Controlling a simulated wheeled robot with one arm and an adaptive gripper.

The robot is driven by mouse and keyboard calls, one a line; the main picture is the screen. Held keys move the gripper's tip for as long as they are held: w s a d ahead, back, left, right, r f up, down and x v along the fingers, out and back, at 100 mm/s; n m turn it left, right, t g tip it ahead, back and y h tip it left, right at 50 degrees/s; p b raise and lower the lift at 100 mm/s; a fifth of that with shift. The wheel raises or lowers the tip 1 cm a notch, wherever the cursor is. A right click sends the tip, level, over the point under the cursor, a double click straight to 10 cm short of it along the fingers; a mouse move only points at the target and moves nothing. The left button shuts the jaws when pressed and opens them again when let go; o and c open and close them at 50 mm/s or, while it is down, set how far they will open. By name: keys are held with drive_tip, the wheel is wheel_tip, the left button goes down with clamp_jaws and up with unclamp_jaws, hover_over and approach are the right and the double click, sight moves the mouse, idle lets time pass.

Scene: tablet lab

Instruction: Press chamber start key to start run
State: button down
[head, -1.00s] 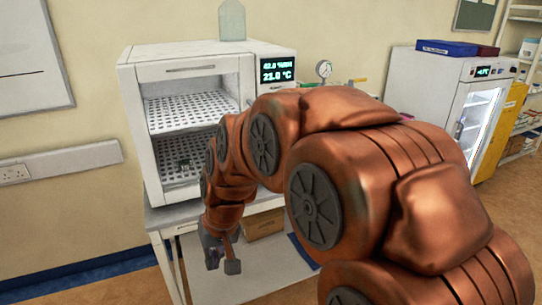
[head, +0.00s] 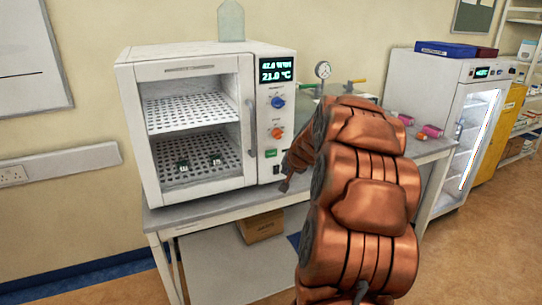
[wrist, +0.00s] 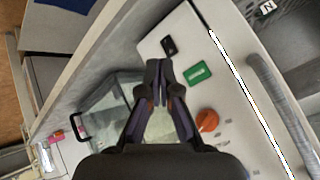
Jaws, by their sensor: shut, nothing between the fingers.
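The white chamber (head: 180,60) stands on a bench, with a lit display (head: 277,70) at its upper right. Its control panel has a blue knob (head: 278,102), an orange knob (head: 277,132), a green key (head: 271,153) and a small black switch (head: 276,169). In the wrist view the green key (wrist: 198,73) lies just right of my fingertips, the black switch (wrist: 168,46) above them, and the orange knob (wrist: 207,120) lower right. My gripper (wrist: 160,70) is shut and empty, near the panel's lower part. I cannot tell whether it touches the panel. In the head view the gripper (head: 285,186) is small and partly unclear.
The chamber's grey handle (head: 252,130) is left of the panel. Small dark items (head: 183,166) sit on its lower shelf. A gauge (head: 323,70) and pink-capped items (head: 432,131) are right on the bench (head: 190,222).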

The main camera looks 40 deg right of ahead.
sight(271, 154)
idle(0.4)
drive_tip(key=w+d+p, duration=0.2)
drive_tip(key=w+p, duration=0.2)
drive_tip(key=w, duration=0.4)
drive_tip(key=shift+w+d, duration=0.15)
drive_tip(key=shift+d, duration=0.25)
drive_tip(key=shift+w, duration=0.15)
idle(1.2)
drive_tip(key=shift+w+d, duration=0.15)
drive_tip(key=shift+w, duration=0.05)
drive_tip(key=shift+w+d, duration=0.1)
drive_tip(key=shift+w, duration=0.2)
idle(0.7)
drive_tip(key=shift+s+f, duration=0.1)
drive_tip(key=shift+s, duration=0.05)
drive_tip(key=shift+s+a, duration=0.25)
drive_tip(key=shift+s, duration=0.3)
drive_tip(key=shift+b, duration=0.35)
